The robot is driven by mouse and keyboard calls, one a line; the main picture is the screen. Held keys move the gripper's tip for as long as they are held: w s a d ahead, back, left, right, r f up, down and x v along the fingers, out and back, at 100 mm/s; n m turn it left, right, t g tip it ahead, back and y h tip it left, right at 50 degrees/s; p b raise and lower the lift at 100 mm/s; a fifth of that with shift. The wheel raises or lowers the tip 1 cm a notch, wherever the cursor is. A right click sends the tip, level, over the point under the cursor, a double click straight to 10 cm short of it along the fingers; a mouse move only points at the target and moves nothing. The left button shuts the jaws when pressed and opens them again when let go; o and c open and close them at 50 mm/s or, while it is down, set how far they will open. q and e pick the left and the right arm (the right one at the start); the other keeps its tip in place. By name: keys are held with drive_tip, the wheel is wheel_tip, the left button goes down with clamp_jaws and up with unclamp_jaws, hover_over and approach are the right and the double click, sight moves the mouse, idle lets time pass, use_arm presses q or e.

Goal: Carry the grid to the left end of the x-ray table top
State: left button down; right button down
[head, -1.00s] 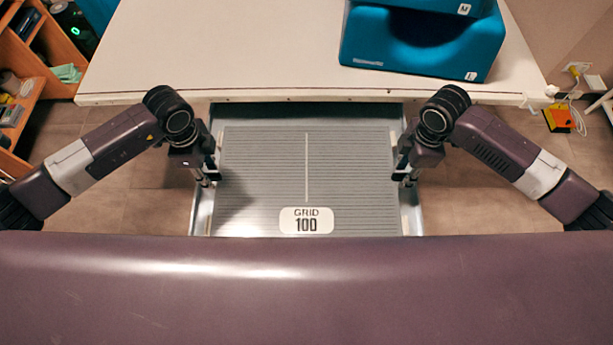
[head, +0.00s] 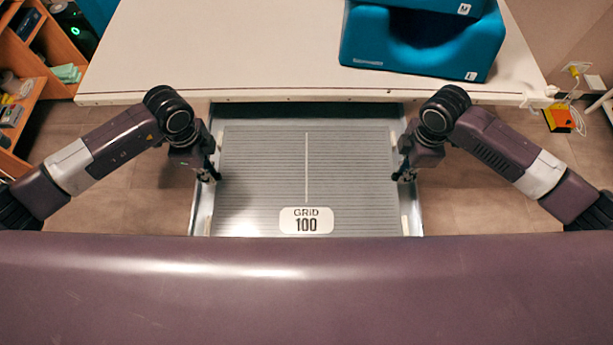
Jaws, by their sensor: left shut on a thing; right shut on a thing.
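The grid (head: 260,175) is a flat grey ribbed plate with a white centre line and a "GRID 100" label. It is at or just over the open metal tray (head: 201,212) that juts from under the table; I cannot tell if it touches the tray floor. My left gripper (head: 212,172) is shut on the grid's left edge. My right gripper (head: 402,172) is shut on its right edge. The fingertips are small and partly hidden. The x-ray table top (head: 220,50) is white and lies beyond the tray; its left end is bare.
Blue foam positioning blocks (head: 420,50) marked M and L sit on the right part of the table top. A wooden shelf (head: 30,70) stands at the far left. Cables and an orange item (head: 560,118) are at the right.

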use_arm(q)
drive_tip(key=shift+w+r, duration=0.1)
drive_tip(key=shift+r, duration=0.1)
use_arm(e)
drive_tip(key=shift+w+r, duration=0.15)
drive_tip(key=shift+r, duration=0.05)
